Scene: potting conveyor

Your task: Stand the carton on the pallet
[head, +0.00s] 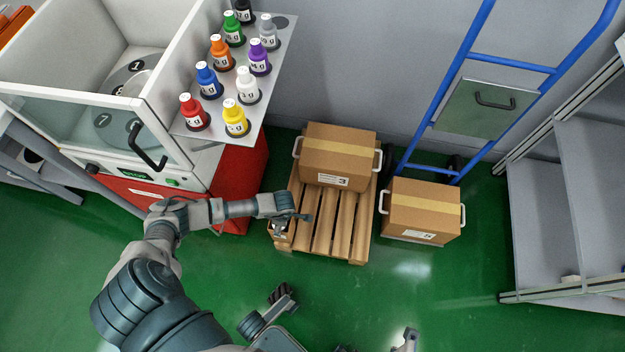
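One brown carton (338,157) with tape, pale side handles and a label that seems to read 3 stands upright at the back of the wooden pallet (323,232). A second similar carton (424,208) stands at the foot of the blue hand truck, right of the pallet and apart from it. The pallet's front slats are bare. My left gripper (292,222) is over the pallet's front left corner, apart from both cartons. Its fingers look spread, with nothing seen between them. Parts of my body show at the bottom edge; my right gripper's fingers cannot be made out clearly there.
The blue hand truck (512,66) leans at the back wall. A grey shelf unit (541,215) stands at the right. A red-and-white cabinet (240,180) with several coloured bottles on its side shelf (283,50) is at left. The green floor (430,290) in front is clear.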

